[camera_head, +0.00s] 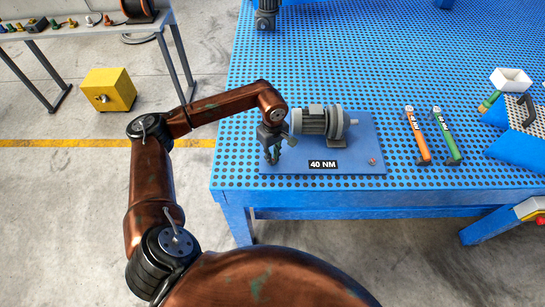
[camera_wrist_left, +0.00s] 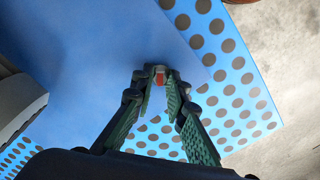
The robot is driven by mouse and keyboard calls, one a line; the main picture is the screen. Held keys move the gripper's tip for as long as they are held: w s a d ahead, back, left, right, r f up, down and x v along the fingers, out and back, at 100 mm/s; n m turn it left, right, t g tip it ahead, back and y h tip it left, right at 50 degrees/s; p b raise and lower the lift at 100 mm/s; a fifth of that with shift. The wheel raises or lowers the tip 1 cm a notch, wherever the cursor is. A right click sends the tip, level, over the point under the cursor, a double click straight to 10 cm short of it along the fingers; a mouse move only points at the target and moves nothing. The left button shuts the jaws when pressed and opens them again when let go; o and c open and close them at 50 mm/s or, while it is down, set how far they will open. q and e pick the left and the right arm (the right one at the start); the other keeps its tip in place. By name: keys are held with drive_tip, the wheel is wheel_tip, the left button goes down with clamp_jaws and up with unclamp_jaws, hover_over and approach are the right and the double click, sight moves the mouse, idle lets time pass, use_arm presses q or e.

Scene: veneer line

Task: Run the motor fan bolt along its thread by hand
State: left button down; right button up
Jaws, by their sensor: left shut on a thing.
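The grey motor (camera_head: 314,122) lies on a blue plate (camera_head: 350,168) marked "40 NM" on the perforated blue table. Its grey housing also shows at the left edge of the wrist view (camera_wrist_left: 18,105). My left gripper (camera_head: 271,158) points down just left of the motor, over the plate's left end. In the wrist view its fingertips (camera_wrist_left: 159,80) are shut on a small red-ended piece, which I take as the motor fan bolt (camera_wrist_left: 160,77). Most of the bolt is hidden by the fingers, and its thread cannot be made out. My right gripper is not in view.
A small red-topped piece (camera_head: 373,161) stands at the plate's right end. An orange tool (camera_head: 418,136) and a green tool (camera_head: 446,136) lie to the right. A white bin (camera_head: 511,79) is farther right. The table behind the motor is mostly clear. A yellow box (camera_head: 108,91) stands on the floor.

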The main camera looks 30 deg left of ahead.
use_arm(q)
drive_tip(key=n, duration=0.4)
drive_tip(key=shift+n, duration=0.3)
drive_tip(key=n, duration=1)
drive_tip(key=shift+r+n, duration=0.1)
drive_tip(key=shift+n, duration=0.3)
drive_tip(key=n+p, duration=0.1)
drive_tip(key=n, duration=0.4)
drive_tip(key=shift+n, duration=0.3)
drive_tip(key=n+p, duration=0.1)
drive_tip(key=n, duration=0.4)
drive_tip(key=n+p, duration=0.1)
drive_tip(key=n, duration=0.4)
drive_tip(key=shift+p, duration=0.3)
drive_tip(key=n+p, duration=0.2)
drive_tip(key=n, duration=0.3)
drive_tip(key=n+p, duration=0.1)
drive_tip(key=n, duration=0.3)
drive_tip(key=shift+n, duration=0.5)
